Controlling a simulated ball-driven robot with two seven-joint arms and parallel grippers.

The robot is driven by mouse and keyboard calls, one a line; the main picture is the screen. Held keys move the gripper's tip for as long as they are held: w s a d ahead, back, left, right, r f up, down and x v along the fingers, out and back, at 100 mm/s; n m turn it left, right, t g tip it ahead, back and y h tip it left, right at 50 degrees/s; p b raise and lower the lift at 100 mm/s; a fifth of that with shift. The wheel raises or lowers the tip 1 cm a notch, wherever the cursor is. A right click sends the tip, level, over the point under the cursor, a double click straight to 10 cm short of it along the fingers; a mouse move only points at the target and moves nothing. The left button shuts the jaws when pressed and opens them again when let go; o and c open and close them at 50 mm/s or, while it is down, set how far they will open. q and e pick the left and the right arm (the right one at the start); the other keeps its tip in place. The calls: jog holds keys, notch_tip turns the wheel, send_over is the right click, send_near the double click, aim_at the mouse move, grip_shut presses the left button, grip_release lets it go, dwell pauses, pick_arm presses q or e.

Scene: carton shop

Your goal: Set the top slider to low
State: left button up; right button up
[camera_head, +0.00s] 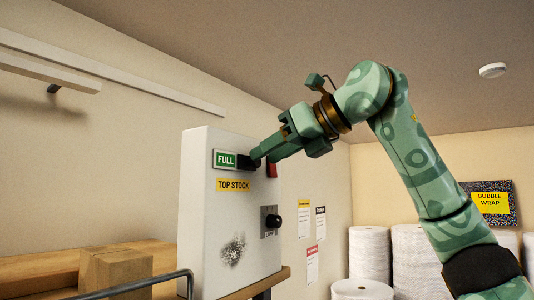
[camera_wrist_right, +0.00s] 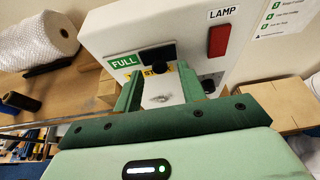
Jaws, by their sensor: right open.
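A white box (camera_head: 210,210) on the left carries a green FULL sign (camera_head: 226,159) and a yellow TOP STOCK label (camera_head: 233,185). A black slider piece (camera_head: 244,162) sits just right of the FULL sign; it also shows in the wrist view (camera_wrist_right: 160,55). My right gripper (camera_head: 257,160) reaches in from the right with its fingertips at this slider. In the wrist view its two fingers (camera_wrist_right: 159,88) are apart, with the slider just beyond them. I cannot tell whether they touch it. No LOW marking can be read. My left gripper is not in view.
A red piece (camera_wrist_right: 219,40) sits near a LAMP label (camera_wrist_right: 223,12). A lower black knob (camera_head: 273,221) sticks out of the box. Cardboard cartons (camera_head: 115,268) stand left, beside a metal rail (camera_head: 140,283). White rolls (camera_head: 370,252) stand at the back right.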

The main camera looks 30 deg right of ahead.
jog(key=shift+x, duration=0.9)
jog(key=shift+s+r, duration=0.1)
grip_shut()
jog(key=a, duration=0.1)
jog(key=s+a, duration=0.1)
jog(key=a, duration=0.1)
jog(key=s+a, duration=0.1)
jog(key=a, duration=0.1)
jog(key=shift+s+a, duration=0.1)
jog(key=shift+a, duration=0.1)
jog(key=shift+d, duration=0.15)
grip_release()
jog(key=shift+a, duration=0.25)
